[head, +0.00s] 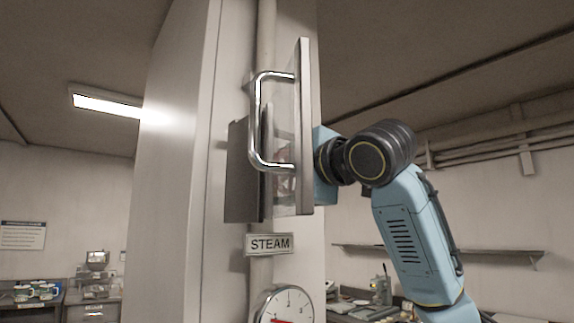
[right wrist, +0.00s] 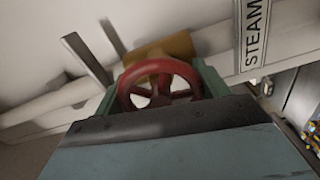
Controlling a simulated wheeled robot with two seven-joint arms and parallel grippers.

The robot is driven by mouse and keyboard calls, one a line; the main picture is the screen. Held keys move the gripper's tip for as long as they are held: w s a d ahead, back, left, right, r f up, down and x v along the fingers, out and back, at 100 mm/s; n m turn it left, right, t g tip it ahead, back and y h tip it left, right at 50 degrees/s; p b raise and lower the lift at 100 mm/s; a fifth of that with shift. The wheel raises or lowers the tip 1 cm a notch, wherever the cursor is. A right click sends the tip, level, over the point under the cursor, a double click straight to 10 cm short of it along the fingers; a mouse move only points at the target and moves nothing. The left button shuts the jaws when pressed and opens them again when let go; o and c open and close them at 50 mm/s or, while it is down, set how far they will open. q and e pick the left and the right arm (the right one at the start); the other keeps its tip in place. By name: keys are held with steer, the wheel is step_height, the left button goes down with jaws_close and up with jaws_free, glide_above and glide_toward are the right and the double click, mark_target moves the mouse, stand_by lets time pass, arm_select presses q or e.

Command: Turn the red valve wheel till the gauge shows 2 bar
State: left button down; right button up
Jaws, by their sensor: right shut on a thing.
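The red valve wheel (right wrist: 160,66) shows in the right wrist view, between the two teal fingers of my right gripper (right wrist: 159,86). The gripper is shut on the wheel. In the head view the end of my right arm reaches behind an open hinged door with a chrome handle (head: 257,120), which hides the fingers and most of the wheel. The round gauge (head: 264,309) is at the bottom edge of the head view, partly cut off. My left gripper is not in view.
The door (head: 305,125) stands edge-on close beside my right gripper. A STEAM label (head: 269,243) sits on the vertical pipe (head: 265,35) above the gauge. A tall pale column (head: 180,170) is to the left. A wall shelf (head: 480,250) and counter are at the right.

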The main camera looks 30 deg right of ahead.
steer(key=shift+r+n+p, duration=0.1)
steer(key=shift+n+p, duration=0.55)
steer(key=shift+n, duration=0.35)
steer(key=o, duration=1)
steer(key=shift+c, duration=0.2)
steer(key=shift+s, duration=0.15)
steer(key=s+d+b, duration=0.1)
steer(key=s+b, duration=0.2)
steer(key=s, duration=1)
